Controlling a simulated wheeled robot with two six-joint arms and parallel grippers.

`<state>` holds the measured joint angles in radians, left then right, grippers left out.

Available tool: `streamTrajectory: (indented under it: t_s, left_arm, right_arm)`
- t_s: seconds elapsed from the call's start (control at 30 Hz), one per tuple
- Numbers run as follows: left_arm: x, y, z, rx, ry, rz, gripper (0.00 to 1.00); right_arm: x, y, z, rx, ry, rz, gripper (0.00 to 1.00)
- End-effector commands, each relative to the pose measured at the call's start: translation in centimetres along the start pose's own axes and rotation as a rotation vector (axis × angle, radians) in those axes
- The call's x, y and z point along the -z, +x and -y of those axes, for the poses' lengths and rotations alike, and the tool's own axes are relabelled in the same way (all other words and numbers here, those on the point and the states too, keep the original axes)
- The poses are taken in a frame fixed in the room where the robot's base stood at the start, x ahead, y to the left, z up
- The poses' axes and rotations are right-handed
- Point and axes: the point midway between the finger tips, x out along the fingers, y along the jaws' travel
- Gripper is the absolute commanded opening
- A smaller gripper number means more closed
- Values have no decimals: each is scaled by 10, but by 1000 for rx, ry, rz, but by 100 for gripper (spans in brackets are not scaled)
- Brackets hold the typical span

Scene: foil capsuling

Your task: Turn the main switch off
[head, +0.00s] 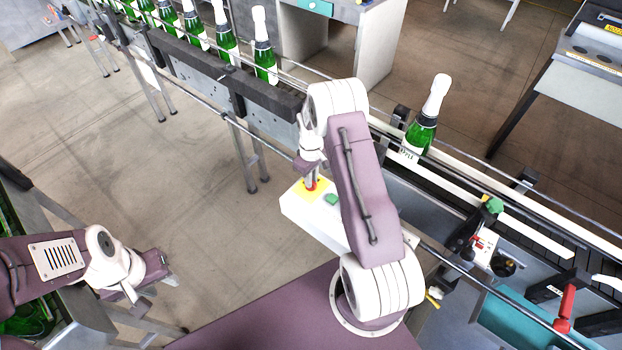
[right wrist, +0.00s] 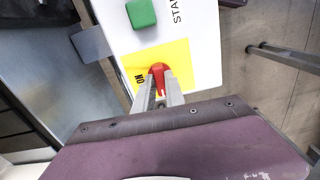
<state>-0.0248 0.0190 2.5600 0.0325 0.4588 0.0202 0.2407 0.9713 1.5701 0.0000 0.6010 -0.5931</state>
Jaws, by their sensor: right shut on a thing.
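The main switch is a red knob on a yellow plate (right wrist: 178,57) on a white control box (head: 312,222). In the right wrist view the red knob (right wrist: 159,68) sits between the fingertips of my right gripper (right wrist: 160,82), which is shut on it. The word "ON" shows on the plate beside the knob. In the head view my right gripper (head: 311,184) reaches down to the plate and partly hides the knob. My left gripper (head: 138,297) is at the lower left, away from the box; its finger opening is not clear.
A green button (right wrist: 141,12) is on the same box, near partly visible lettering. A conveyor with guide rails runs behind, carrying several green bottles (head: 264,50) and one bottle (head: 421,125) to the right of my arm. Open floor (head: 190,180) lies left of the box.

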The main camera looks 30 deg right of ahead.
Motion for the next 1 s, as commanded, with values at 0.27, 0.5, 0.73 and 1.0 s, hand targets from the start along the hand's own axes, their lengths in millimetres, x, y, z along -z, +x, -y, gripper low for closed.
streamTrajectory:
  t_s: [0.27, 0.5, 0.73, 1.0]
  left_arm:
    - [0, 1, 0, 0, 0, 0, 36]
    - [0, 0, 0, 0, 0, 0, 36]
    - [0, 0, 0, 0, 0, 0, 36]
    - [0, 1, 0, 0, 0, 0, 36]
  right_arm:
    - [1, -1, -1, -2, -52, -3, 0]
    - [1, -1, -1, -3, -58, -3, 0]
    - [1, -1, -1, -3, -58, -3, 28]
    - [0, 0, 0, -1, -56, -1, 36]
